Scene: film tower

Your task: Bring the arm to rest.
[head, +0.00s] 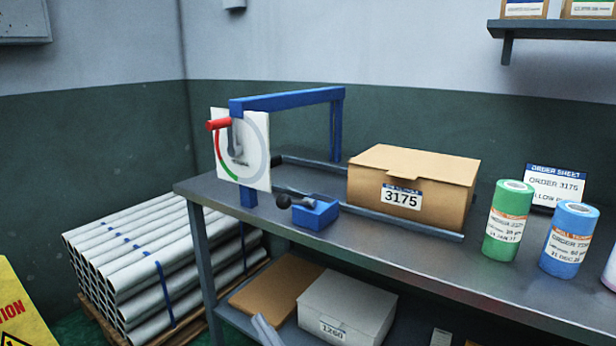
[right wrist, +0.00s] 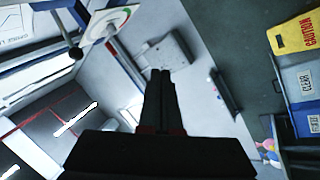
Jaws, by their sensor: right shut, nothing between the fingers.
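My right gripper (right wrist: 160,74) shows in the right wrist view, its dark fingers together with nothing between them. It points into open space, apart from anything around it. No gripper shows in the head view, and my left gripper is in neither view. A device with a blue frame (head: 290,100) stands on the bench. It has a white dial plate (head: 257,172) with a green and red arc, and a red handle (head: 218,124) at the upper left. A black-knobbed lever (head: 284,202) rises from a blue block (head: 316,212) in front.
A cardboard box (head: 410,165) marked 3175 sits on rails on the bench (head: 350,240). A green roll (head: 507,225), a blue roll (head: 569,240) and an order sheet (head: 554,184) stand at the right. Stacked pipes (head: 150,250) and a yellow caution sign (head: 18,305) are at the left.

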